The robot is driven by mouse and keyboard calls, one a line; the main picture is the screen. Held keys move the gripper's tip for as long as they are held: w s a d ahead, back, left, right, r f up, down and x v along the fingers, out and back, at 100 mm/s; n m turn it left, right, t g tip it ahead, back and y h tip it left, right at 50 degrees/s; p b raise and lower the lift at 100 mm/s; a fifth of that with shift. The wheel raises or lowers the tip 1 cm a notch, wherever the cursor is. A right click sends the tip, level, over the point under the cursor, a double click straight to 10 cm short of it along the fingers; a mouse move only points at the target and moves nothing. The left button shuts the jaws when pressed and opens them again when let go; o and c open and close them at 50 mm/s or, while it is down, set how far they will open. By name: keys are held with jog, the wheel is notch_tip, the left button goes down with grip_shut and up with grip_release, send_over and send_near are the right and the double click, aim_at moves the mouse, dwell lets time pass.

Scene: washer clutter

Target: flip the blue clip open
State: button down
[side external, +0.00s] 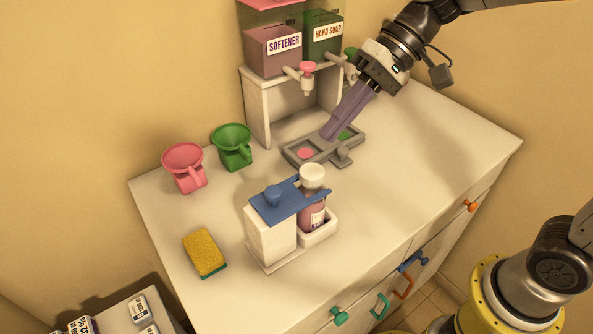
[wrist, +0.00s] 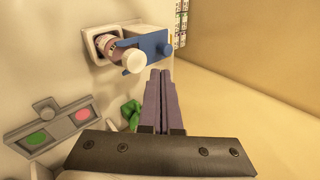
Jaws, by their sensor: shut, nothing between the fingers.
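The blue clip (side external: 288,205) is a flat plate with a round knob (side external: 272,194), lying across the top of a white holder (side external: 270,240). Its forked end reaches around the neck of a pink bottle (side external: 312,215) with a white cap (side external: 312,176). The clip also shows in the wrist view (wrist: 153,43), beside the bottle's white cap (wrist: 133,62). My gripper (side external: 328,134) has its long purple fingers together and empty, over the grey tray behind the holder. In the wrist view the fingertips (wrist: 160,73) appear just below the clip, apart from it.
The grey tray (side external: 290,155) has pink and green discs. A white stand (side external: 255,110) with softener and hand soap dispensers is behind it. Pink (side external: 184,168) and green (side external: 232,147) cups and a yellow sponge (side external: 204,252) lie left. The cabinet top's right side is clear.

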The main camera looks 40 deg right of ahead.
send_near(268, 210)
jog(key=f, duration=0.1)
jog(key=w+a+f, duration=0.1)
jog(key=shift+f, duration=0.35)
dwell(0.4)
jog(key=shift+a, duration=2.75)
jog(key=w+v, duration=0.1)
jog(key=v, duration=0.9)
jog(key=shift+s, duration=0.4)
jog(key=shift+d, duration=0.1)
